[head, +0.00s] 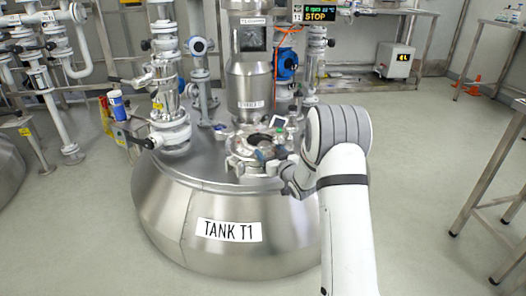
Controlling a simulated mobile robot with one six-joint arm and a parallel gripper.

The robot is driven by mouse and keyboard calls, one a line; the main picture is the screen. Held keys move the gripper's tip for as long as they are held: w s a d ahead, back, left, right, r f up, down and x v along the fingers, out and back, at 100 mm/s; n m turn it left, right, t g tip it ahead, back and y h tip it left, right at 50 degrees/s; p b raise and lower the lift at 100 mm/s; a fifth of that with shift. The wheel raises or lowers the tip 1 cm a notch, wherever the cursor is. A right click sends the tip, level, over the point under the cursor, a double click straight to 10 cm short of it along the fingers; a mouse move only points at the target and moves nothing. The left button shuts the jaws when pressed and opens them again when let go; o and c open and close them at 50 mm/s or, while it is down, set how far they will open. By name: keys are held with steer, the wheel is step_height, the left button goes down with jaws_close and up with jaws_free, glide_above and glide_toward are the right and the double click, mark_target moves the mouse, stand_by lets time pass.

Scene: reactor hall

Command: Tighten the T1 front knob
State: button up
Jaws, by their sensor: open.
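The steel tank T1 (168,212) stands in the middle of the head view with its label on the front. A round hatch with clamp hardware around its rim (237,166) sits on top of the tank. My arm reaches in from the lower right, and my gripper (262,154) is at the right front part of the hatch. It is open, small and partly merged with the hatch parts. The front knob cannot be told apart clearly from the other rim hardware, and my gripper and wrist hide part of the rim. Contact with a knob cannot be seen.
A steel column (247,88) rises behind the hatch. A valve stack (168,110) stands on the tank's left side, and pipes with a blue part (287,65) stand behind. A metal table (500,165) is at the right. The floor (420,160) between tank and table is clear.

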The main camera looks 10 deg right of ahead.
mark_target(268, 150)
steer(key=shift+b+x, duration=0.45)
steer(key=shift+x, duration=1.5)
steer(key=c, duration=0.9)
steer(key=shift+a, duration=0.4)
steer(key=shift+c, duration=0.5)
steer(key=shift+d, duration=0.3)
